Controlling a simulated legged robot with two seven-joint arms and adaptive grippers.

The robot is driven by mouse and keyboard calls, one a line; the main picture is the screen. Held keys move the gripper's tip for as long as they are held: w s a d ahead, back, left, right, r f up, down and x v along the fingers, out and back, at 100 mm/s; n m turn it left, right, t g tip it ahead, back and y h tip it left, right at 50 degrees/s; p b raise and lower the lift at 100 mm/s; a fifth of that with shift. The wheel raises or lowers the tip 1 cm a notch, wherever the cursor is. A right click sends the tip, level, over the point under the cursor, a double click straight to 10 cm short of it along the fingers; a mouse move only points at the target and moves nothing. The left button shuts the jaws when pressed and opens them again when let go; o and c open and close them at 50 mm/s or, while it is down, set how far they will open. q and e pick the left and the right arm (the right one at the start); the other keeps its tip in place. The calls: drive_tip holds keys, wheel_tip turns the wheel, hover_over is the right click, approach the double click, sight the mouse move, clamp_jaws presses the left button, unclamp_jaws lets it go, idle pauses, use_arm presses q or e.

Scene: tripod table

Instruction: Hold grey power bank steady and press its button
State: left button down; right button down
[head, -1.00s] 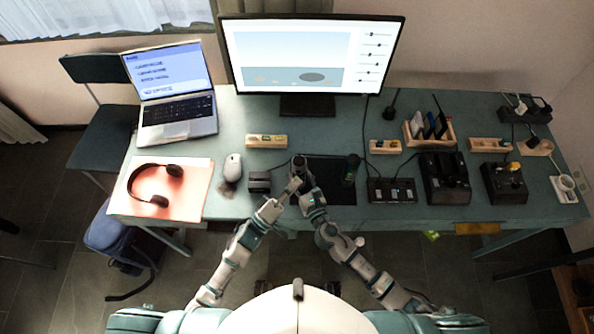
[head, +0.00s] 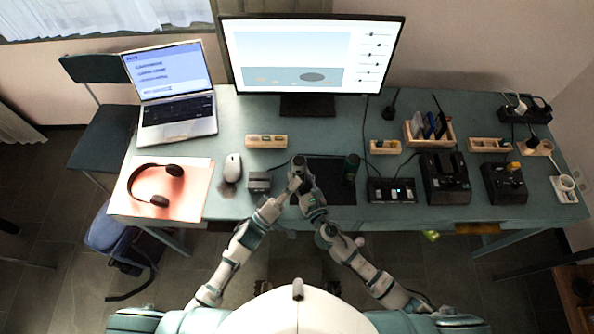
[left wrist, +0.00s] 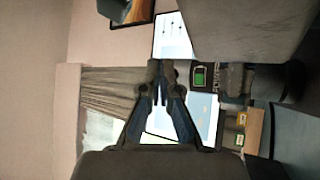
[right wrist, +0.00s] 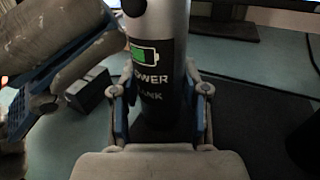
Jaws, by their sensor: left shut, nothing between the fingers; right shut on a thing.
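The grey power bank (right wrist: 158,62) is an upright cylinder with a dark label, a green battery icon and the words POWER BANK. My right gripper (right wrist: 160,105) is shut around its lower part. In the head view the power bank (head: 299,162) shows end-on above both grippers. In the head view my left gripper (head: 295,184) is just left of my right gripper (head: 306,190).
A dark mat (head: 330,182) lies under the work area, with a dark cylinder (head: 351,168) at right. A small grey box (head: 259,183) is close at left. A wooden block (head: 266,141) and monitor (head: 310,60) stand behind. Black devices (head: 445,178) fill the right side.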

use_arm(q)
drive_tip(key=shift+w, duration=0.15)
idle(0.3)
drive_tip(key=shift+w+r, duration=0.1)
drive_tip(key=shift+w, duration=0.15)
drive_tip(key=shift+w+d, duration=0.1)
drive_tip(key=shift+w, duration=0.25)
idle(0.5)
idle(0.4)
drive_tip(key=shift+s, duration=0.8)
drive_tip(key=s, duration=0.5)
drive_tip(key=shift+a, duration=0.35)
